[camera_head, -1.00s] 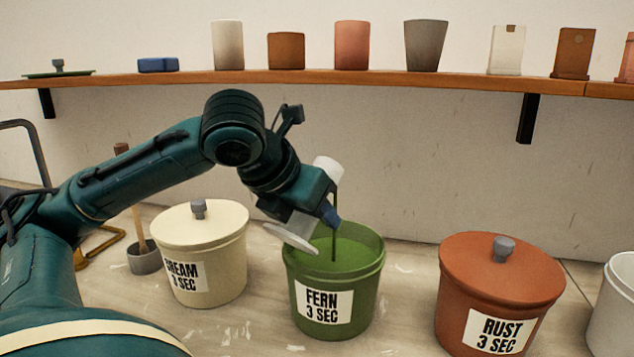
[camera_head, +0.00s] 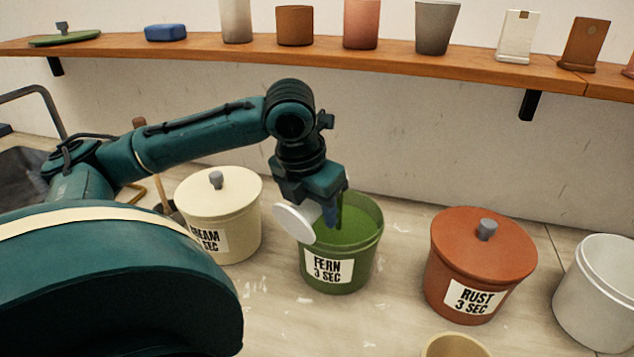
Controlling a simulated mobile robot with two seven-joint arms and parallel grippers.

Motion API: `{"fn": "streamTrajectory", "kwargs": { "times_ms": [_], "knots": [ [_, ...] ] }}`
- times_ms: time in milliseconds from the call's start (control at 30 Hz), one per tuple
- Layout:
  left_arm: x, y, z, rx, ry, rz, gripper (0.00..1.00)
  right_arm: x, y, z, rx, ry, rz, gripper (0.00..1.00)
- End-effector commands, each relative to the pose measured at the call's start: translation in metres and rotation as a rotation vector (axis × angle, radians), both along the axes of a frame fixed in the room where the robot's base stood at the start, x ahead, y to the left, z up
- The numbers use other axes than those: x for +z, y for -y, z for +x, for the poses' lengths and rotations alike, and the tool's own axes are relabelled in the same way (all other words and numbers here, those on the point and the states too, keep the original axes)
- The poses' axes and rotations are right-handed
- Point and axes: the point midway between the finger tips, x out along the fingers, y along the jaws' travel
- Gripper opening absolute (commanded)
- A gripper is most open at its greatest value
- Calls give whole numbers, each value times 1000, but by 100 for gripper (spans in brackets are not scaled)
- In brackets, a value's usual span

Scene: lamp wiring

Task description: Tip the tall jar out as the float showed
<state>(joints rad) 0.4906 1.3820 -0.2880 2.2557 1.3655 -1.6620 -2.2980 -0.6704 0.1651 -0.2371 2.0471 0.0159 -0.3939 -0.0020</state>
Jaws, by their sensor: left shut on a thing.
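My left gripper (camera_head: 326,208) hangs over the open green bucket labelled FERN 3 SEC (camera_head: 341,276), at its rim. It is shut on a pale jar (camera_head: 293,222), whose round flat end faces out to the left. The gripper hides most of the jar's body and its mouth. The jar looks tipped well over from upright. A dark green vertical strand (camera_head: 339,212) hangs beside the jaws down to the green liquid (camera_head: 345,231) in the bucket; it looks like pouring glaze. My right gripper is not in view.
A lidded cream bucket (camera_head: 220,205) stands left of the fern one, and a lidded rust bucket (camera_head: 470,258) right of it. A white bucket (camera_head: 597,294) is at the right edge. A wall shelf (camera_head: 370,59) carries several pots. A tan rim (camera_head: 455,345) shows at the bottom.

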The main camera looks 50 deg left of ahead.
Motion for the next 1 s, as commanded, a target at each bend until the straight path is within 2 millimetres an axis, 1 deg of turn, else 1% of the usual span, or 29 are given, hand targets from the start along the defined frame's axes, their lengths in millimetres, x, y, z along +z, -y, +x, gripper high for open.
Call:
{"fn": "streamTrajectory", "kwargs": {
  "times_ms": [33, 167, 267, 333, 367, 467, 600, 1000],
  "knots": [
    [6, 0, 0, 0, -19, -3, 9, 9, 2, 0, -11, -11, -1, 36],
    [4, 1, -1, 1, -73, -13, 9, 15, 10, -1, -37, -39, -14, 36],
    [1, 1, -1, 1, -140, -22, 9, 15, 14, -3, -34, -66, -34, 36],
    [-11, 2, 1, 2, -204, -32, 9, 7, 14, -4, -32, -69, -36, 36],
    [-13, 2, 1, 1, -235, -38, 9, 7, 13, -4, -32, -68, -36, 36],
    [-10, 2, 3, -2, -356, -51, 9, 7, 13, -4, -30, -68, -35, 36],
    [-2, 0, 4, -1, -461, -58, 9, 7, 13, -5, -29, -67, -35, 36],
    [7, 0, 6, -1, -612, -76, 9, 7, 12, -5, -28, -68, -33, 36]
  ]
}}
